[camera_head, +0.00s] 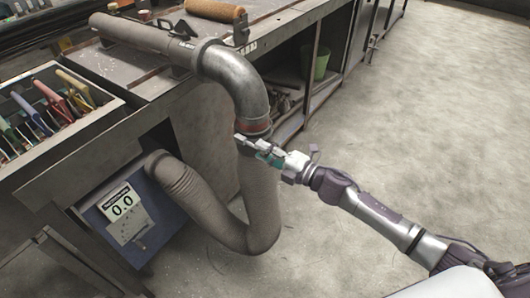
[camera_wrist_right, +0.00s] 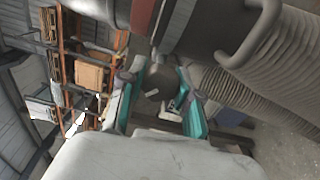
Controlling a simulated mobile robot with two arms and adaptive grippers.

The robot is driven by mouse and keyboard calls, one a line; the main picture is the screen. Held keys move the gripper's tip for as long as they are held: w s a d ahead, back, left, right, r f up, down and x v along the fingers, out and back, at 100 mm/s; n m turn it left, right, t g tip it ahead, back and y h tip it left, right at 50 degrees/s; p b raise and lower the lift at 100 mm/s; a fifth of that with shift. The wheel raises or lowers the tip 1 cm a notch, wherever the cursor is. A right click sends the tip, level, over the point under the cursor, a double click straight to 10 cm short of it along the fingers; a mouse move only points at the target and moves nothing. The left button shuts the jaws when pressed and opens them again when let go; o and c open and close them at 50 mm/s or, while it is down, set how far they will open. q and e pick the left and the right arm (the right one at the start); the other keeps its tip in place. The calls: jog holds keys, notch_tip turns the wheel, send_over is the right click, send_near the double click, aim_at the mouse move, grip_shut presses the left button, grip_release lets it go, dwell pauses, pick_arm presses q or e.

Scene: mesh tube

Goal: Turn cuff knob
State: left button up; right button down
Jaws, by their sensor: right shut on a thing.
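A grey ribbed hose (camera_head: 259,195) hangs in a loop from a shiny metal elbow pipe (camera_head: 236,80). A cuff with a reddish band (camera_head: 256,127) joins the two at the pipe's lower end. My right gripper (camera_head: 258,149) reaches in from the right, at the front of the cuff. In the right wrist view, its teal-padded fingers (camera_wrist_right: 160,98) are on either side of a dark round cuff knob (camera_wrist_right: 158,80) with a pale mark on it, and they are shut on it. My left gripper is not in view.
A tray of coloured-handled tools (camera_head: 52,105) lies on the bench at left. A green bin (camera_head: 317,64) is on a shelf behind. The floor (camera_head: 420,130) at right is clear.

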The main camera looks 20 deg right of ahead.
dwell(0.4)
jog(key=c, duration=0.8)
grip_release()
jog(key=v, duration=1.2)
